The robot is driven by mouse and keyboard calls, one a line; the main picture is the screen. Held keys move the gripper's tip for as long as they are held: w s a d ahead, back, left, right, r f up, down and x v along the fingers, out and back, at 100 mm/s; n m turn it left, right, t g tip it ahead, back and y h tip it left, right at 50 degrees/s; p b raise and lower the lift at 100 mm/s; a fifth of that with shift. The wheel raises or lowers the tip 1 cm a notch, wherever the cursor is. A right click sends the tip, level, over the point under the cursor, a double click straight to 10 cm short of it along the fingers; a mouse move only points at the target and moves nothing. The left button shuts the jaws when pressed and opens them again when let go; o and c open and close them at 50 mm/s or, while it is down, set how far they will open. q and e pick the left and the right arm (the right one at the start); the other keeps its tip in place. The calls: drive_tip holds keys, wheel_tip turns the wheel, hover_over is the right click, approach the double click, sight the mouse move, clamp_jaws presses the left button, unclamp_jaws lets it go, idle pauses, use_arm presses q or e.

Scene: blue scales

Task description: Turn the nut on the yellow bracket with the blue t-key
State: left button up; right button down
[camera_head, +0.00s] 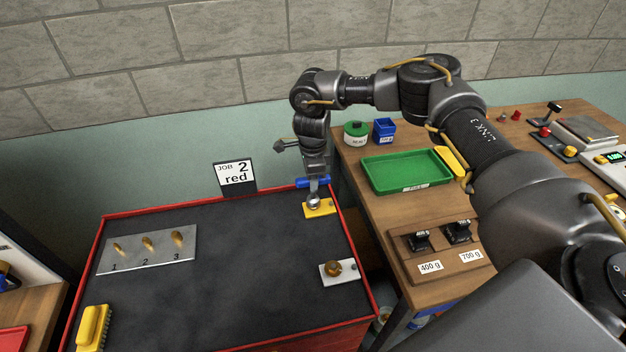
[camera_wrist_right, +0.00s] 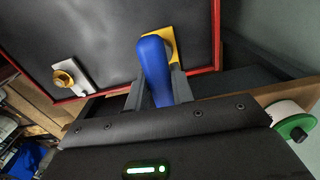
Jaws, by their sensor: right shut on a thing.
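The blue t-key (camera_head: 313,183) is in my right gripper (camera_head: 314,178), which is shut on its crossbar. The key is over the yellow bracket (camera_head: 322,209) at the far right corner of the dark mat. A silver round part (camera_head: 313,201) shows below the key, on the bracket; I cannot tell how far the key sits on the nut. In the right wrist view the blue handle (camera_wrist_right: 154,70) lies between the fingers (camera_wrist_right: 158,92), with part of the yellow bracket (camera_wrist_right: 176,45) behind it. The nut is hidden there. My left gripper is not in view.
A white bracket with a brass nut (camera_head: 333,269) is at the mat's right edge. A numbered metal plate (camera_head: 147,250) and yellow brush (camera_head: 93,326) lie left. A "JOB 2 red" sign (camera_head: 235,174) stands behind. A green tray (camera_head: 406,171) is on the right table. The mat's middle is clear.

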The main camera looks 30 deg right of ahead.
drive_tip(key=shift+r+p, duration=0.45)
drive_tip(key=shift+r, duration=0.05)
drive_tip(key=shift+r+p, duration=1.5)
drive_tip(key=shift+r, duration=1)
